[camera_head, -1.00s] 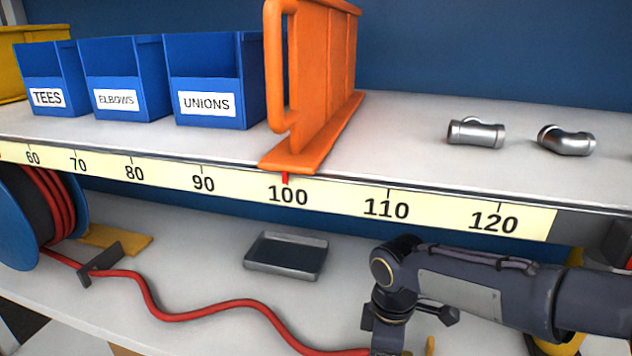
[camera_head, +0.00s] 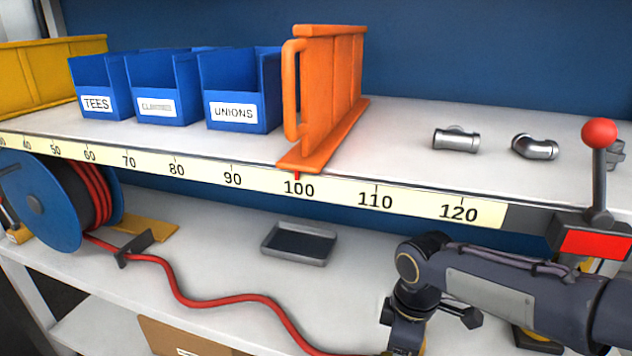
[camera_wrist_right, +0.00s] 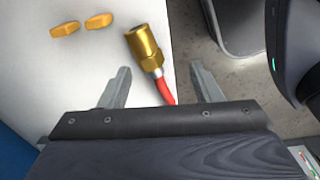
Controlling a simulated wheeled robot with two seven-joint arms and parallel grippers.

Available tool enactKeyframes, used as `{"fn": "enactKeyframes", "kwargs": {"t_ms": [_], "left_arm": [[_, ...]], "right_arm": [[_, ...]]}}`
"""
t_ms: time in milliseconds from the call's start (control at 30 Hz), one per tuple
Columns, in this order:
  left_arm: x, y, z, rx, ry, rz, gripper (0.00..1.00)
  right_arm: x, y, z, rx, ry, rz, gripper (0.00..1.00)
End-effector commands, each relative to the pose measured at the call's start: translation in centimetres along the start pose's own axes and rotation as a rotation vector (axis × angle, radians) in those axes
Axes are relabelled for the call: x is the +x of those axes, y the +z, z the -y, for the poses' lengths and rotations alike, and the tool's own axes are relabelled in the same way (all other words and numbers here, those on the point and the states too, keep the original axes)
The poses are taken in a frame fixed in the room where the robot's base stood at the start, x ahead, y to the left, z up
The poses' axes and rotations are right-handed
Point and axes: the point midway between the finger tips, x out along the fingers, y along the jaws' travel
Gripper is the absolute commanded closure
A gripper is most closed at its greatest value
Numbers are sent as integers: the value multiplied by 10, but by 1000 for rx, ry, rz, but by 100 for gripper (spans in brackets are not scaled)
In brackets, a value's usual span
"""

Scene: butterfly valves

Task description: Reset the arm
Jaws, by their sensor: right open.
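My right arm (camera_head: 490,296) comes in from the right in the head view, over the lower shelf, with its wrist bent downward. The fingers lie out of that view. In the right wrist view my right gripper (camera_wrist_right: 160,82) is open with its fingers spread. A brass fitting (camera_wrist_right: 145,46) on the end of a red hose shows between and beyond the fingertips, apart from them. The gripper body hides the hose further along. In the head view the red hose (camera_head: 205,302) runs across the lower shelf from a blue reel (camera_head: 40,203). My left gripper is not in view.
The upper shelf carries blue bins (camera_head: 236,114), an orange divider (camera_head: 332,95) at the 100 mark and two metal pipe fittings (camera_head: 456,140). A red-knobbed lever (camera_head: 600,170) stands at right. A grey tray (camera_head: 299,243) and yellow pieces (camera_wrist_right: 65,29) are on the lower shelf.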

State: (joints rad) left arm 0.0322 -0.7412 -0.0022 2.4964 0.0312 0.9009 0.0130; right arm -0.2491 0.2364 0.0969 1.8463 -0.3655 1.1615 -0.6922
Motion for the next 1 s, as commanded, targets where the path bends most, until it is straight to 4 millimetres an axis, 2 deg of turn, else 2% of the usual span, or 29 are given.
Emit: {"fn": "enactKeyframes", "kwargs": {"t_ms": [267,467,667,800,1000], "left_arm": [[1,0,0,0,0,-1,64],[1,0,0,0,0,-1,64],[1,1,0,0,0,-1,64],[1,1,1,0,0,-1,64],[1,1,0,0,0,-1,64]], "right_arm": [[-7,16,8,101,8,-39,42],[-17,39,23,269,16,-104,42],[-26,69,48,521,23,-208,42],[-29,90,73,748,20,-308,42],[-26,107,105,1037,3,-448,42]]}}
